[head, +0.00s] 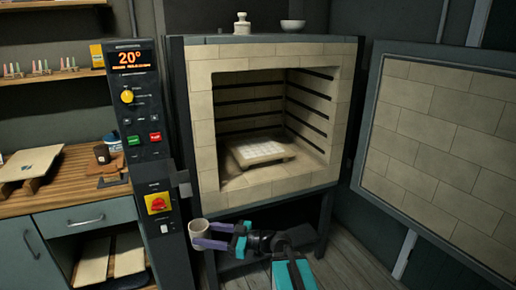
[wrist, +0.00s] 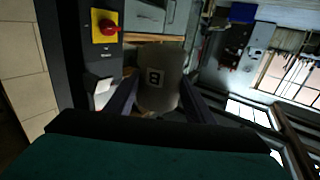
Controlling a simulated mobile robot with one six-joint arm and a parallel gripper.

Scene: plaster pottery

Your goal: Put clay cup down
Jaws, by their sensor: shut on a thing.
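The clay cup (head: 199,234) is a pale beige cup in the head view, held at the end of my arm in front of the kiln's lower left side. My gripper (head: 210,235) is shut on it, with purple fingers on either side. In the wrist view the cup (wrist: 158,80) sits between the fingers (wrist: 158,100) and carries a small label with a dark mark. The cup's base is not clearly seen, and nothing visible supports it from below.
The kiln (head: 262,120) stands open with a pale slab (head: 260,152) on its floor. Its door (head: 440,130) is swung out right. The control panel (head: 140,110) is left of it.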

